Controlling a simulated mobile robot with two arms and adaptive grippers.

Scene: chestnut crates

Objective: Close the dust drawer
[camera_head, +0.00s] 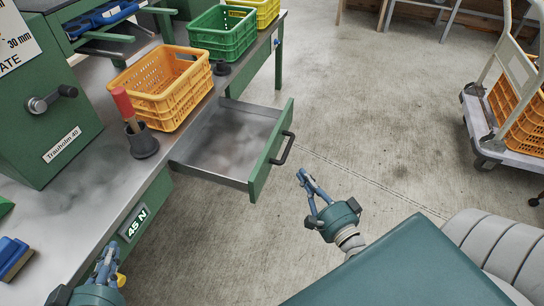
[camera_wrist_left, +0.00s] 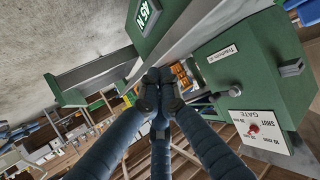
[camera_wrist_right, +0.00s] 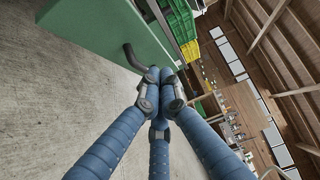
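The dust drawer (camera_head: 228,137) is pulled out from under the bench, its grey metal tray showing with a dusty floor. Its green front panel (camera_head: 262,172) has a dark bar handle (camera_head: 284,149). The panel (camera_wrist_right: 95,30) and handle (camera_wrist_right: 133,57) also show in the right wrist view. My right gripper (camera_head: 303,178) is over the floor, just right of the panel, apart from the handle, with its fingertips together and nothing between them. My left gripper (camera_head: 108,252) is low at the bench's front edge, its fingertips together in the left wrist view (camera_wrist_left: 160,86).
The bench (camera_head: 95,190) carries a red-handled tool in a dark cup (camera_head: 144,145), an orange crate (camera_head: 165,95), a green crate (camera_head: 222,38) and a green machine (camera_head: 40,120). A cart (camera_head: 480,125) with an orange crate stands right. Floor between is clear.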

